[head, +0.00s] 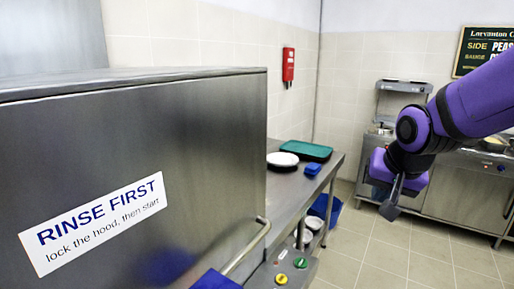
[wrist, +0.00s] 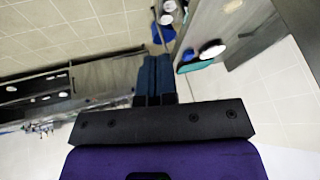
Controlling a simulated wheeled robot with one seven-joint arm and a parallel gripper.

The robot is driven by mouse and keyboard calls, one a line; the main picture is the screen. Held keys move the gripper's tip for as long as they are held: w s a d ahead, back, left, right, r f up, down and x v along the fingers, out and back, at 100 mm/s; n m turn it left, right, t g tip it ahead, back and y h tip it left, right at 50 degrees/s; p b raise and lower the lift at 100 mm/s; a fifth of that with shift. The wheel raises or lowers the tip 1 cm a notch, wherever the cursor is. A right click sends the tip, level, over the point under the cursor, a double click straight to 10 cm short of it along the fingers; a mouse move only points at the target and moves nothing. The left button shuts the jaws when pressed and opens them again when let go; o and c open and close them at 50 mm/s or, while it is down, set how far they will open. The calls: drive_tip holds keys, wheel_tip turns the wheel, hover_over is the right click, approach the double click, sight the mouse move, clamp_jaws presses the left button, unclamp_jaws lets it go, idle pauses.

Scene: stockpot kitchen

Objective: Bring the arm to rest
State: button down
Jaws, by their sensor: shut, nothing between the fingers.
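My purple arm reaches in from the right of the head view. My gripper (head: 390,208) hangs at its end, pointing down over the tiled floor. In the wrist view its two dark fingers (wrist: 154,62) lie side by side, shut, with nothing held. It touches nothing that I can see.
A large steel hood machine (head: 190,130) labelled "RINSE FIRST" fills the left. Beyond it a steel counter (head: 290,190) holds a green tray (head: 306,150), a white plate (head: 283,159) and a blue item (head: 312,169). A blue bin (head: 327,211) is below. The floor (head: 400,255) between is clear.

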drive_tip(key=s+d+r+n, duration=0.2)
drive_tip(key=s+r, duration=0.1)
drive_tip(key=s, duration=0.5)
drive_tip(key=s+d+r+n, duration=0.2)
drive_tip(key=s+d+r, duration=0.1)
drive_tip(key=s, duration=0.5)
drive_tip(key=shift+s+r, duration=0.35)
drive_tip(key=shift+r, duration=0.25)
drive_tip(key=shift+d, duration=0.1)
